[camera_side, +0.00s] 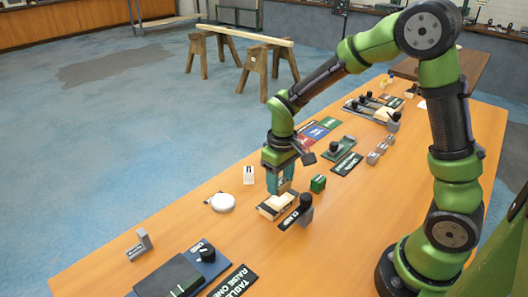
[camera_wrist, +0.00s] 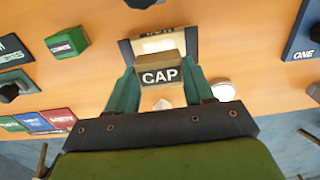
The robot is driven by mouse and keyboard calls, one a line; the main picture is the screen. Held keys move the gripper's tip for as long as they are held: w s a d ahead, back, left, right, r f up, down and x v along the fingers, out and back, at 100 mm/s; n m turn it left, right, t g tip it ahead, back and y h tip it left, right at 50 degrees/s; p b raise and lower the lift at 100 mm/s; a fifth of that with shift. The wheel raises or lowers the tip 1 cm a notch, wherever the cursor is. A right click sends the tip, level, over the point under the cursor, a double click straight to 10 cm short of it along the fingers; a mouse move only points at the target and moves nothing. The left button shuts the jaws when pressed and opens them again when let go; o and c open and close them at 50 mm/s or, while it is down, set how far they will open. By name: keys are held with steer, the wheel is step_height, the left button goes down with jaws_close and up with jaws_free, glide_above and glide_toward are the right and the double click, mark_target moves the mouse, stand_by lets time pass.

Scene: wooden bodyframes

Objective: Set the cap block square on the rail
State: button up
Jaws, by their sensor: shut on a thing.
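The cap block (camera_wrist: 161,77) is a wooden block with a black face lettered CAP. My gripper (camera_wrist: 160,86) is shut on it, one teal finger on each side. In the side view my gripper (camera_side: 280,182) points down over a wooden piece with dark edges (camera_side: 268,211), which looks like the rail. In the wrist view the rail (camera_wrist: 126,50) lies just beyond the cap block, with a pale middle part. The cap block looks roughly in line with the rail. I cannot tell whether they touch. The fingers hide most of the block in the side view.
A black knob (camera_side: 306,200) on a grey stand and a black label plate (camera_side: 295,217) stand close at the rail's right. A green block (camera_side: 318,184) is behind right.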

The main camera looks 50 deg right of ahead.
mark_target(280, 182)
steer(key=shift+f, duration=1.7)
steer(key=shift+f, duration=0.1)
steer(key=o, duration=1)
step_height(280, 182, up, 11)
steer(key=shift+r, duration=0.7)
steer(key=s+r+m+t, duration=0.1)
steer(key=s+r+t, duration=0.1)
steer(key=s+r, duration=0.1)
steer(key=s+a+r+m+t+y, duration=0.1)
steer(key=s+r+t, duration=0.1)
steer(key=s, duration=0.4)
steer(key=s+a+r+m+t+y, duration=0.1)
steer(key=s+r+m+t, duration=0.1)
steer(key=s+r+t, duration=0.1)
steer(key=shift+s+a+r, duration=0.15)
steer(key=shift+s+r, duration=0.2)
steer(key=shift+s, duration=0.4)
